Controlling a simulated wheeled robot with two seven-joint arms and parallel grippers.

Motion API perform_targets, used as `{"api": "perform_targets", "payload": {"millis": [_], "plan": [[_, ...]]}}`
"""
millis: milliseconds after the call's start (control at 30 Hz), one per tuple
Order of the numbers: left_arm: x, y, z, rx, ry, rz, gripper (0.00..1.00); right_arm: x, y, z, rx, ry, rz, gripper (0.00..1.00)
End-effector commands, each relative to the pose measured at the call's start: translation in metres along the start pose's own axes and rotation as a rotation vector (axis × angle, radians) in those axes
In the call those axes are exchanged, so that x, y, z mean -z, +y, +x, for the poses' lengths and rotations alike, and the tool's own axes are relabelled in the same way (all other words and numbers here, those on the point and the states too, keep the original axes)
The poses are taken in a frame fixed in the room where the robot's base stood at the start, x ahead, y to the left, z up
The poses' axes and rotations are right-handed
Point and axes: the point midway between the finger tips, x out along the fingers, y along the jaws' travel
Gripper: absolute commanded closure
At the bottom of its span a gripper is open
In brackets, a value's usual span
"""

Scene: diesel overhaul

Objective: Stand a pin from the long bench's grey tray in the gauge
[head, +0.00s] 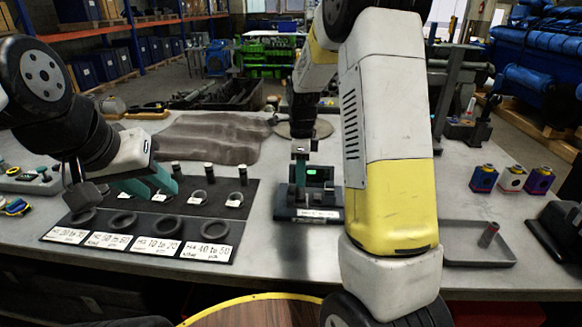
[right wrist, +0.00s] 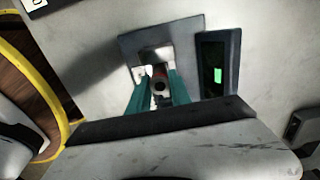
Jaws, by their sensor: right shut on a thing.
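The gauge (head: 308,213) is a dark block with a lit green display, standing mid-bench; it also shows in the right wrist view (right wrist: 190,42). My right gripper (head: 300,183) is over the gauge. In the right wrist view its teal fingers (right wrist: 159,92) are shut on a pin (right wrist: 160,80) with a reddish side and dark round end. The pin is at the gauge's light seat; I cannot tell whether it touches. The grey tray (head: 462,257) lies at the right with one reddish pin (head: 489,234) in it. My left gripper (head: 152,187) is open and empty above the black mat.
The black mat (head: 150,205) carries several dark rings, dark upright pins and white labels. Coloured bottles (head: 511,179) stand at the back right. A brown cloth (head: 205,140) lies behind the mat. My right arm hides part of the bench between gauge and tray.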

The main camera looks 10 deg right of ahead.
Motion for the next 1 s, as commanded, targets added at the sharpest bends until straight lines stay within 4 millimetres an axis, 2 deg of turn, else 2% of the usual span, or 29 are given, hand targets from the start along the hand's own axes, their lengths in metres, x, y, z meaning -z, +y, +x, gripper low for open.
{"api": "perform_targets", "payload": {"millis": [1000], "plan": [[0.0,0.0,0.0,0.0,0.0,0.0,0.64,0.0,0.0,0.012,0.001,0.0,0.0,1.0]]}}
